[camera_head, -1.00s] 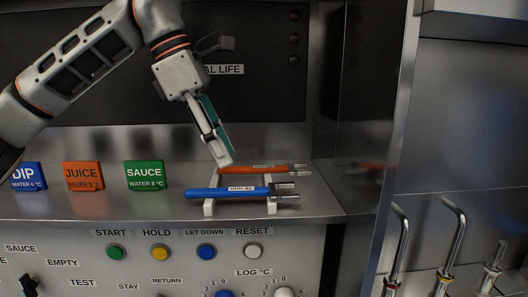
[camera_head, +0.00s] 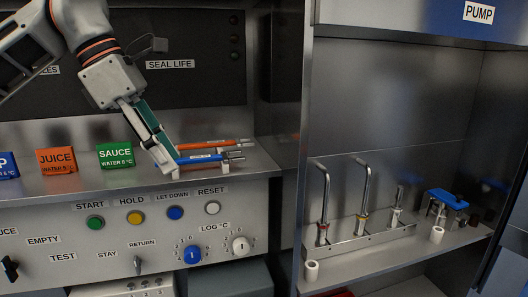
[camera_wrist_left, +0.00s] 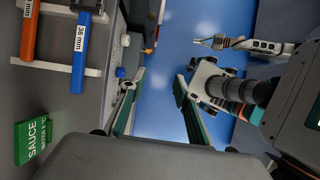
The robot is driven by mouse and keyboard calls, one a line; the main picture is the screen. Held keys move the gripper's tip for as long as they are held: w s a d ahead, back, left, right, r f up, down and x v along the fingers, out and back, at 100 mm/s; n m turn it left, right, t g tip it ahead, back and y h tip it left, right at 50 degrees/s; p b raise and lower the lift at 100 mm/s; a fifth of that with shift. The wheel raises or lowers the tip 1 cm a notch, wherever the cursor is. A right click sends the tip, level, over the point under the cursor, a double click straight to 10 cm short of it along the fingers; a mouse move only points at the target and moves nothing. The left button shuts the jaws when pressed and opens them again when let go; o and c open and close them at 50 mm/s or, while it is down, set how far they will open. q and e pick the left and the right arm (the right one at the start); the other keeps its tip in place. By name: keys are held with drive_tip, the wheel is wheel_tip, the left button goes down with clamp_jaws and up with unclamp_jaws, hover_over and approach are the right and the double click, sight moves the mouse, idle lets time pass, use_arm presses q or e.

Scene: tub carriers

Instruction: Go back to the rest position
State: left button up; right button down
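My left gripper (camera_head: 168,168) hangs in front of the left end of a blue-handled tool (camera_head: 200,158) in the head view. In the left wrist view its green-padded fingers (camera_wrist_left: 160,76) are apart with nothing between them. The blue tool, labelled 36 mm (camera_wrist_left: 79,55), lies outside the fingers. An orange-handled tool (camera_head: 205,144) lies behind it on the same white rack (camera_wrist_left: 50,67). My right arm (camera_wrist_left: 240,92) shows in the wrist view over blue floor. What seems its gripper (camera_wrist_left: 208,42) is too small to read.
Orange JUICE (camera_head: 57,161) and green SAUCE (camera_head: 115,156) signs stand on the steel shelf left of the gripper. Buttons and knobs (camera_head: 192,254) cover the panel below. A partition separates this from the bay at right with upright taps (camera_head: 361,195) and a blue-topped device (camera_head: 447,199).

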use_arm(q)
drive_tip(key=s+d+f+n+g+h, duration=0.1)
drive_tip(key=s+d+f+g+h, duration=0.15)
drive_tip(key=d+f+h, duration=0.6)
drive_tip(key=s+d+f+n+g+h, duration=0.15)
drive_tip(key=d+f+g+h, duration=0.3)
drive_tip(key=d, duration=0.75)
drive_tip(key=w+a+f+n+t+y, duration=0.2)
drive_tip(key=a+f+n+t, duration=0.2)
drive_tip(key=f+n+t, duration=0.55)
drive_tip(key=w+a+f+n+t+y, duration=0.3)
drive_tip(key=f+n+t, duration=0.35)
drive_tip(key=n, duration=0.65)
drive_tip(key=w+a+f+n+t+y, duration=0.1)
drive_tip(key=a+f+n+t+y, duration=0.1)
drive_tip(key=a+f+n+t, duration=0.75)
drive_tip(key=s+a+f+n+g+y, duration=0.3)
drive_tip(key=s+f+n, duration=0.3)
drive_tip(key=s+f, duration=0.3)
drive_tip(key=s+a+f+n+g+y, duration=0.3)
drive_tip(key=s+f+n+g+y, duration=0.2)
drive_tip(key=s+f, duration=0.5)
wheel_tip(320, 180, down, 6)
drive_tip(key=shift+a+r+n+g, duration=0.1)
drive_tip(key=shift+a+n+g, duration=0.3)
drive_tip(key=shift+n, duration=0.35)
drive_tip(key=shift+w, duration=0.1)
drive_tip(key=shift+c, duration=0.6)
